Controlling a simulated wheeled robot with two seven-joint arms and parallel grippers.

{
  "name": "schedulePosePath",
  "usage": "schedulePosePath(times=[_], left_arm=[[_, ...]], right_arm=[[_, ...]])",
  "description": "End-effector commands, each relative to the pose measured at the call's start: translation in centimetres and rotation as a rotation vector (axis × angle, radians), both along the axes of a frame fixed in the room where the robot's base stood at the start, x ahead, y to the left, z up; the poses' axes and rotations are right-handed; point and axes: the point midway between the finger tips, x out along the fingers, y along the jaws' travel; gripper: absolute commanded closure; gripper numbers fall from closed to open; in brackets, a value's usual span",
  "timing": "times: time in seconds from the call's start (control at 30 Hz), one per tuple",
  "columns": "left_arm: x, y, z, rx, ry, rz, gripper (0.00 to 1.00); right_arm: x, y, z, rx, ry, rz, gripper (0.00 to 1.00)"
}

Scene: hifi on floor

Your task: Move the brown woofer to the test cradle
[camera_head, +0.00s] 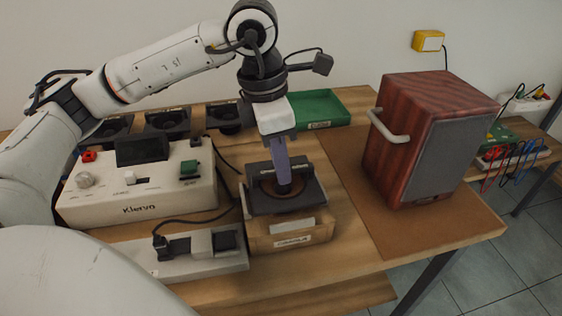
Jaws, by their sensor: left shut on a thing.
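My left gripper (284,186) reaches down from above and is shut on the brown woofer (313,190), a dark square frame with a brown cone. The fingers cover part of the cone. The woofer is over a light wooden box (262,240) with labels on its front. I cannot tell whether it rests on the box or hangs just above it. Which thing is the test cradle I cannot tell for sure; the labels are too small to read. My right gripper is not in view.
A white Klarvo-like tester (140,195) and a grey strip (200,262) with plugs stand left of the box. Dark drivers (167,122) line the back. A green tray (318,108) lies behind. A red wooden speaker cabinet (400,150) stands on a brown mat (350,170) at right.

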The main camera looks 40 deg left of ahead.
Motion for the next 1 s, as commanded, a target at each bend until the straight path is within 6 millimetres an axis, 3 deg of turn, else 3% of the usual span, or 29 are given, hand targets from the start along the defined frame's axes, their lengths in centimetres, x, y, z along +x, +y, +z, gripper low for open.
schedulePosePath(times=[1.0], left_arm=[[0.1,0.0,-3.0,-0.002,-0.006,0.000,1.00]], right_arm=[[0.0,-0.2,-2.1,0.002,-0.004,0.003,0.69]])
